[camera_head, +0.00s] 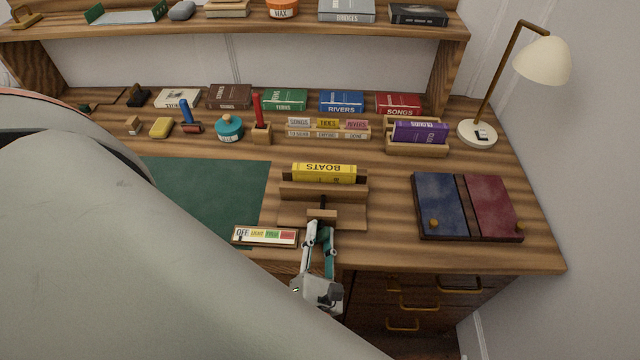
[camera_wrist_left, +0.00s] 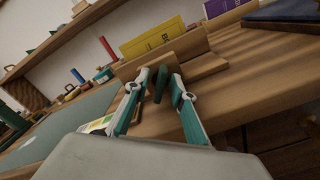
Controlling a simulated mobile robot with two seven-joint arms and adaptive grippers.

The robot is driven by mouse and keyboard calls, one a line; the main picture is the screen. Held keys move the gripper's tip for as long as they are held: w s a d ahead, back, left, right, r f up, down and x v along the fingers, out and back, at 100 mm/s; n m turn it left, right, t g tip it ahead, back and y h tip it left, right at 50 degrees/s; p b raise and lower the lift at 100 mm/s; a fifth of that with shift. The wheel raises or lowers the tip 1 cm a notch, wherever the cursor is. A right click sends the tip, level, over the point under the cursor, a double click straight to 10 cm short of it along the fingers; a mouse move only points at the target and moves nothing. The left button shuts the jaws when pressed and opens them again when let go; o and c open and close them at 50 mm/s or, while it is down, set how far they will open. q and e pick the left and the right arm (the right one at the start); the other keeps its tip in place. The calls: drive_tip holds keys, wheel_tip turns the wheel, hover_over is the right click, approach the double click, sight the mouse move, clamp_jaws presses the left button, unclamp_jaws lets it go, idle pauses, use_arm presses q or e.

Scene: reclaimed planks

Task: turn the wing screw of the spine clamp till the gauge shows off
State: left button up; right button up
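The wooden spine clamp (camera_head: 350,214) stands near the desk's front edge, with a yellow book marked BOATS (camera_head: 323,173) upright in it. The gauge (camera_head: 265,236) is a strip left of the clamp with OFF, yellow, green and red fields; its pointer is too small to read surely. My left gripper (camera_head: 319,226) is at the clamp's front. In the left wrist view its fingertips (camera_wrist_left: 160,82) stand apart on either side of a dark upright piece, apparently the wing screw (camera_wrist_left: 160,86); contact is unclear. My right gripper is out of view.
A green mat (camera_head: 210,185) lies left of the clamp, partly behind my pale arm. A blue and red folder board (camera_head: 467,207) lies to the right. Small tools, labelled blocks and books stand behind; a lamp (camera_head: 480,132) stands back right.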

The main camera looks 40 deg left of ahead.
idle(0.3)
use_arm(q)
clamp_jaws()
